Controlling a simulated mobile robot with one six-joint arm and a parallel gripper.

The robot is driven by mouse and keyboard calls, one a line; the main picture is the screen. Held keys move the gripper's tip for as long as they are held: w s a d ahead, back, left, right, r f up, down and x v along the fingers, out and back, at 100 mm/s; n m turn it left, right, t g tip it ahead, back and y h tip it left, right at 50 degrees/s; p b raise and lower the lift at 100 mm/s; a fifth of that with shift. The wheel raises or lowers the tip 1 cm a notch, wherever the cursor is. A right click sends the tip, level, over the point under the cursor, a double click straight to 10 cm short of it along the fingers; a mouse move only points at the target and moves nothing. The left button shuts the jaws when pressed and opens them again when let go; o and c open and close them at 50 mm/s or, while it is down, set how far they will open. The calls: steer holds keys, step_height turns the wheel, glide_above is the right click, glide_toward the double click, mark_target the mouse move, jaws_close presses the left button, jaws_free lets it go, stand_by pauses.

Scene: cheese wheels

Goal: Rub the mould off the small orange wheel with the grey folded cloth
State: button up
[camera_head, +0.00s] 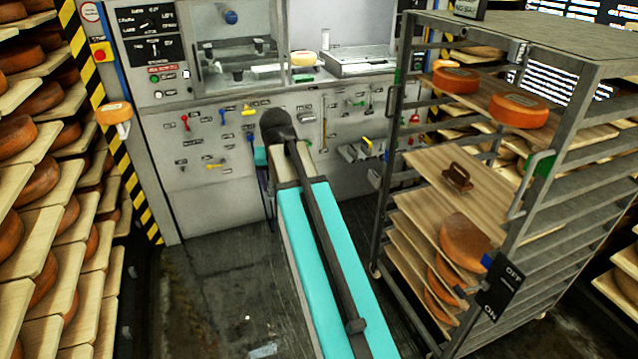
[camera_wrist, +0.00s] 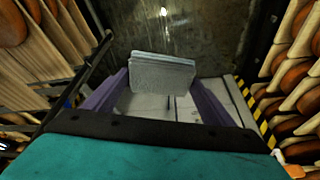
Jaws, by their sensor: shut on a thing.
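The grey folded cloth (camera_wrist: 163,72) is held between the two purple fingers of my gripper (camera_wrist: 162,84) in the wrist view. The gripper is shut on it, and the cloth hangs clear of any wheel. In the head view my arm hides the cloth and most of the gripper. Two orange wheels, a left one (camera_head: 455,80) and a right one (camera_head: 519,110), lie on the rack's upper board. A smaller-looking orange wheel (camera_head: 113,113) sits on a pale support at the left, by the striped post. I cannot tell which is the small orange wheel, and mould is not discernible.
A metal rack (camera_head: 541,190) stands on the right; a brown brush-like thing (camera_head: 458,177) lies on its middle board (camera_head: 430,160). Shelves of wheels line the left. A grey machine panel (camera_head: 215,205) stands behind my arm. Bare floor (camera_head: 215,275) shows left of the arm.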

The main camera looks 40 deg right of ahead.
steer(key=w+a+r+n+y, duration=0.1)
steer(key=a+r+n, duration=0.1)
steer(key=a, duration=0.9)
steer(key=w+a+r+n+y, duration=0.1)
steer(key=a+n, duration=0.3)
steer(key=a, duration=0.7)
steer(key=shift+w+a+r+n+t, duration=0.2)
steer(key=shift+r+n+t, duration=0.1)
steer(key=shift+r+t, duration=0.15)
